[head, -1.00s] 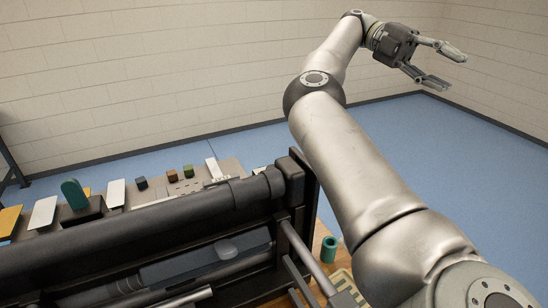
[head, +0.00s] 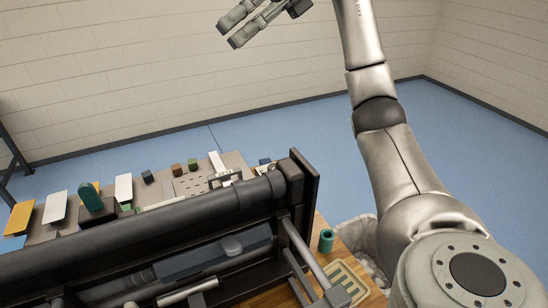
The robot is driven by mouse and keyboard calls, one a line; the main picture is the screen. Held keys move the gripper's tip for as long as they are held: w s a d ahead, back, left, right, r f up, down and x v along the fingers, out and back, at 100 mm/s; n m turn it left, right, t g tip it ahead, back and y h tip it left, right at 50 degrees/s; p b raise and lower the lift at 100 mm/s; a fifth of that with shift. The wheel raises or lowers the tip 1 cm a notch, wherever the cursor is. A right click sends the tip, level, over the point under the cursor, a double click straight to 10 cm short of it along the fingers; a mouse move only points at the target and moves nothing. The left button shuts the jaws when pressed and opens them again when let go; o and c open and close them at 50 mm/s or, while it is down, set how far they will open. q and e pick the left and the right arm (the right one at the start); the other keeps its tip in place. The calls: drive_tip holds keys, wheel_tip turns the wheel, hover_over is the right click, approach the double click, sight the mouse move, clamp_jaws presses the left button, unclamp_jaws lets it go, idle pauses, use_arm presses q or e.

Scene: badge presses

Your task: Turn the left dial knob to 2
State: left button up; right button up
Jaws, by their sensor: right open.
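My right gripper (head: 247,28) is at the top of the head view, high above the bench. Its fingers are apart, with nothing between them, and point left. A black press (head: 140,241) with a thick roller bar fills the lower left. I cannot make out a dial knob or any numbers. A green upright paddle-shaped piece (head: 90,197) stands on a dark block behind the press. My left gripper is not in the view.
Behind the press, a grey panel (head: 236,161) carries several small blocks and upright cards. A green cylinder (head: 326,240) stands on the wooden bench (head: 344,259) at right, by a pale slotted tray (head: 346,283). The blue floor (head: 290,130) beyond is clear.

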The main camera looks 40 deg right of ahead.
drive_tip(key=d+f+m+g+h+p, duration=0.1)
drive_tip(key=d+f+h, duration=0.2)
drive_tip(key=f, duration=0.8)
drive_tip(key=w+d+f+m+g+h+p, duration=0.1)
drive_tip(key=d+f+m+h+p, duration=0.1)
drive_tip(key=f, duration=0.9)
drive_tip(key=d+f+m+g+h+p, duration=0.1)
drive_tip(key=d+f+h, duration=0.3)
drive_tip(key=f, duration=0.7)
drive_tip(key=shift+w+d+f+m+h, duration=0.1)
drive_tip(key=shift+w+d+m+h, duration=0.15)
drive_tip(key=shift+h, duration=0.25)
drive_tip(key=shift+w+d+f+m+h, duration=0.1)
drive_tip(key=shift+m+h, duration=0.25)
drive_tip(key=shift+h, duration=0.15)
drive_tip(key=shift+f+p, duration=0.4)
drive_tip(key=shift+f, duration=0.45)
